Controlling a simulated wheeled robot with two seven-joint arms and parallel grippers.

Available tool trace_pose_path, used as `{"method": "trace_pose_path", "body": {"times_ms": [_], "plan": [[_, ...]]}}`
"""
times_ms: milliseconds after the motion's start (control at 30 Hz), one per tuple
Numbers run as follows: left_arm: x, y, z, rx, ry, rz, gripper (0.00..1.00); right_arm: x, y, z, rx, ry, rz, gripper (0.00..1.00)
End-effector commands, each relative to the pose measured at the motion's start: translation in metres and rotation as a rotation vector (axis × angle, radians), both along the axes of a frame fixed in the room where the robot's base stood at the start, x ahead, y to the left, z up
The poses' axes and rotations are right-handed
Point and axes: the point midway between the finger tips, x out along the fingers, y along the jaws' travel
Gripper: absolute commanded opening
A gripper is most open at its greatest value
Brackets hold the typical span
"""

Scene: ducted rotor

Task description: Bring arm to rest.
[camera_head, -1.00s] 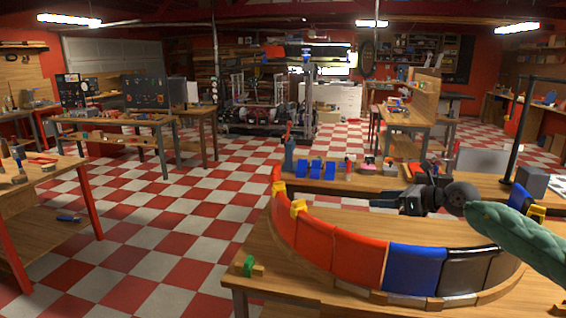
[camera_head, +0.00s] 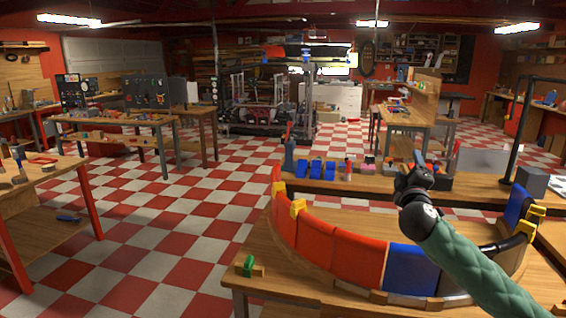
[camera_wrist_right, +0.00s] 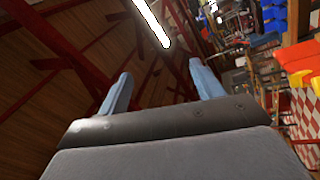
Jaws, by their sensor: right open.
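My right arm, in a green quilted sleeve, comes in from the lower right in the head view. My right gripper (camera_head: 415,170) is raised above the curved ring of the ducted rotor (camera_head: 352,262). In the right wrist view the two blue-grey fingers (camera_wrist_right: 160,88) stand wide apart with nothing between them. That view is tilted and looks towards the ceiling, with part of the workshop at its right edge. The ring has red and blue panels and yellow clamps (camera_head: 298,207). My arm hides part of its right side. My left gripper is not in view.
The ring stands on a wooden workbench (camera_head: 250,285). A green piece (camera_head: 248,266) lies at its front left corner. Blue blocks (camera_head: 316,169) and a grey box (camera_head: 531,180) stand along the back strip. A black stand (camera_head: 518,130) rises at the right.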

Motion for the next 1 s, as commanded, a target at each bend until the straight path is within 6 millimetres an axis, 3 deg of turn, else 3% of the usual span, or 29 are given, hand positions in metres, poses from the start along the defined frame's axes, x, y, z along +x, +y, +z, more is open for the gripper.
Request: {"method": "trace_pose_path", "body": {"times_ms": [33, 200, 500, 700, 1000], "plan": [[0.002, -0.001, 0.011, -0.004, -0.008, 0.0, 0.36, -0.004, 0.002, -0.033, 0.098, 0.075, -0.02, 0.67], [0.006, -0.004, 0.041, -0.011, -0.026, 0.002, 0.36, -0.027, 0.013, -0.13, 0.353, 0.315, -0.082, 0.67], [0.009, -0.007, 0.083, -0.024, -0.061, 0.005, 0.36, -0.095, 0.055, -0.277, 0.639, 0.683, -0.135, 0.67], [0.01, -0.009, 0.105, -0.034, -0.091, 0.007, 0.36, -0.147, 0.087, -0.352, 0.777, 0.865, -0.129, 0.67], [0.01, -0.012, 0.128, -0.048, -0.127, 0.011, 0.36, -0.229, 0.126, -0.443, 0.953, 1.047, -0.134, 0.67]]}}
